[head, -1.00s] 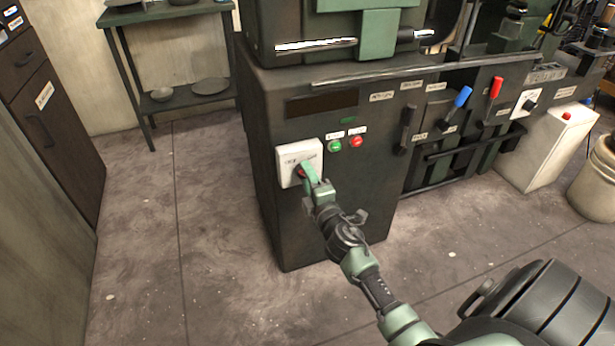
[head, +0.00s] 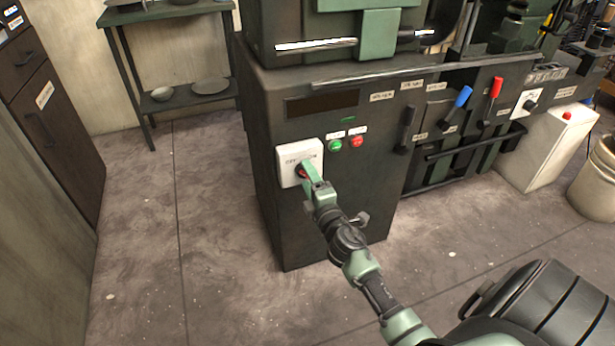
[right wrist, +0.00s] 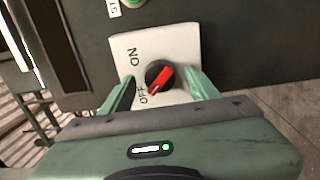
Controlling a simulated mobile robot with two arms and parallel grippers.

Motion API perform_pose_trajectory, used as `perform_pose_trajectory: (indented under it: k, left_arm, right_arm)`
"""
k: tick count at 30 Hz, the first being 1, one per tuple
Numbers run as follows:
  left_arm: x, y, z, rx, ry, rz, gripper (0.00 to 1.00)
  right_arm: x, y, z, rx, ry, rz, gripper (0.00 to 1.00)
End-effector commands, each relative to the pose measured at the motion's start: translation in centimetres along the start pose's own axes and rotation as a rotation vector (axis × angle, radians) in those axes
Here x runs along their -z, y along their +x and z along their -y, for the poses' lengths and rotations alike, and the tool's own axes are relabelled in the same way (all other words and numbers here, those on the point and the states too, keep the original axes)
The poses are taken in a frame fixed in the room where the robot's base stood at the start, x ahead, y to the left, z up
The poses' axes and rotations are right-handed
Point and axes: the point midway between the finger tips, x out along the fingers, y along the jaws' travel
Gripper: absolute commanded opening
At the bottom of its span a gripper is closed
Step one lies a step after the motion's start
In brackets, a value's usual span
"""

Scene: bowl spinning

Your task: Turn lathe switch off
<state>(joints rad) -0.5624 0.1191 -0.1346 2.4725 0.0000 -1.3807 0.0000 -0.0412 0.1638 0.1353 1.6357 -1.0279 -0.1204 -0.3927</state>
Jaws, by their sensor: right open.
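The lathe switch is a round black knob with a red grip (right wrist: 162,78) on a white plate (head: 286,158) marked ON and OFF. The plate is on the front of the dark lathe cabinet (head: 340,215). In the right wrist view the red grip is slanted, with its lower-left end beside the OFF lettering. My right gripper (head: 306,169) is at the switch and hides part of it in the head view. In the right wrist view its green fingers (right wrist: 160,90) are apart, one on each side of the knob, with visible gaps. My left gripper is not in view.
A green button (head: 335,146) and a red button (head: 357,142) sit right of the switch plate. Black, blue (head: 463,96) and red (head: 496,87) levers stand farther right. A shelf rack (head: 195,97) is at the back left. The floor left of the cabinet is clear.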

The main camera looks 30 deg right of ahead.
Motion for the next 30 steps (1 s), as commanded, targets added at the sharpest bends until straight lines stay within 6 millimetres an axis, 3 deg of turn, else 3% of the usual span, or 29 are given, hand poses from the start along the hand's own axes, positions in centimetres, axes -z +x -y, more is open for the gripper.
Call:
perform_pose_trajectory:
  k: [6,12,30]
  left_arm:
    - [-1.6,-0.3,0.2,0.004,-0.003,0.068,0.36]
    - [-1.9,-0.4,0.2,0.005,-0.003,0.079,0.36]
    - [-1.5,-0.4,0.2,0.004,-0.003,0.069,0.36]
  right_arm:
    - [0.0,-3.9,0.2,0.005,0.0,0.001,0.6]
    - [0.0,-6.4,0.1,0.003,0.0,0.001,0.6]
    - [0.0,-7.0,0.1,0.002,-0.001,0.0,0.6]
